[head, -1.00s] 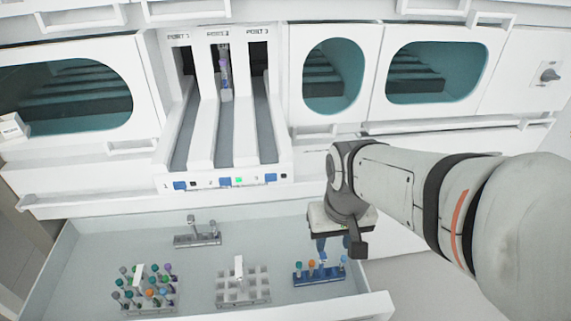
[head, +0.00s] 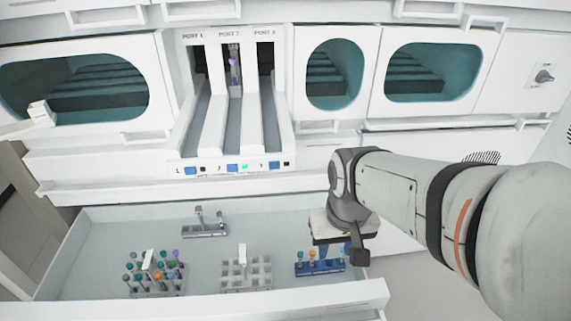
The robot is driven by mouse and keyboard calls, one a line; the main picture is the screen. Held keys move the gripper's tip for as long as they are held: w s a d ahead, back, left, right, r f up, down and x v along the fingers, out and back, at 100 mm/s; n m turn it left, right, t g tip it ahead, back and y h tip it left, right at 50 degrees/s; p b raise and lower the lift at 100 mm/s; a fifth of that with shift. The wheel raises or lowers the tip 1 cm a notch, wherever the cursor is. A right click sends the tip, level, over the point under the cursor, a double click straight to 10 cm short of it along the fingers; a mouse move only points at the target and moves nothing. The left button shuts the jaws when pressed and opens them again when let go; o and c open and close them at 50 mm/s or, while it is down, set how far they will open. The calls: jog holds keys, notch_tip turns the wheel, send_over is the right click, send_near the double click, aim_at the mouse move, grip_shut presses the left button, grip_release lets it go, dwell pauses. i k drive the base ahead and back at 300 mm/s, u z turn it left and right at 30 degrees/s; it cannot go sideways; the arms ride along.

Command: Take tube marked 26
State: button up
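Several capped tubes stand in a crowded grey rack (head: 156,291) at the front left of the tray; their markings are too small to read. Two orange-capped or teal-capped tubes stand in the blue rack (head: 320,268) at the right. A purple-capped tube (head: 234,64) stands upright in the port 2 lane. I cannot tell which tube is marked 26. My gripper (head: 347,250) points down at the right end of the blue rack. Its fingers are mostly hidden by its own body, so its opening and any held tube do not show clearly.
A mostly empty grey rack (head: 246,275) with a white upright handle stands mid-tray. A small grey holder (head: 205,231) stands behind it. The walled tray (head: 100,235) has bare floor at left. The three-lane track (head: 208,140) has a green light near port 2.

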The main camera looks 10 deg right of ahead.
aim_at(312, 253)
jog(key=u, duration=3.05)
jog(key=k, duration=2)
jog(key=z, duration=1.55)
jog(key=i, duration=1)
jog(key=z, duration=0.05)
